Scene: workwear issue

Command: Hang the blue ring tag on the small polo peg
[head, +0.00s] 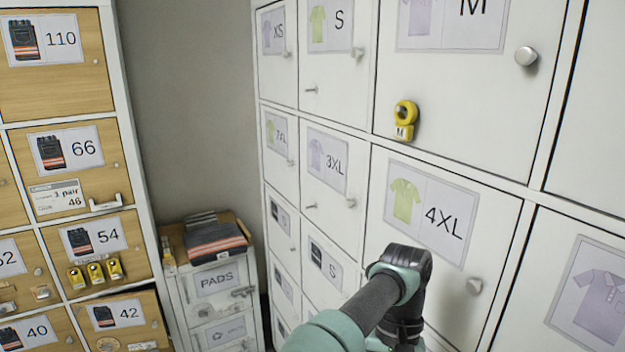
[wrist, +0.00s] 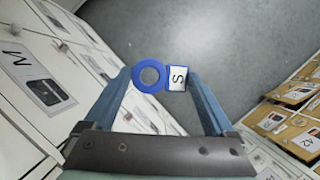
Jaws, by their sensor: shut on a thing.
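A blue ring tag (wrist: 149,67) with a white label (wrist: 178,77) reading S is between the fingers of my gripper (wrist: 161,80) in the wrist view. The gripper is shut on it, with the ring's hole facing the camera. In the head view my arm covers the gripper and tag. The small polo door has a sign with a green polo and S (head: 331,25) at the top. Its bare metal peg (head: 311,90) sticks out below the sign, apart from the round knob (head: 357,52). My arm is lower and right of that peg.
A yellow ring tag (head: 405,118) hangs on the M polo door. A lower door (head: 325,263) also reads S but pictures a dark garment. A wooden-fronted cabinet (head: 70,142) stands at left, and a PADS cabinet (head: 212,285) holds folded clothes. Grey floor (wrist: 200,30) is clear beneath the tag.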

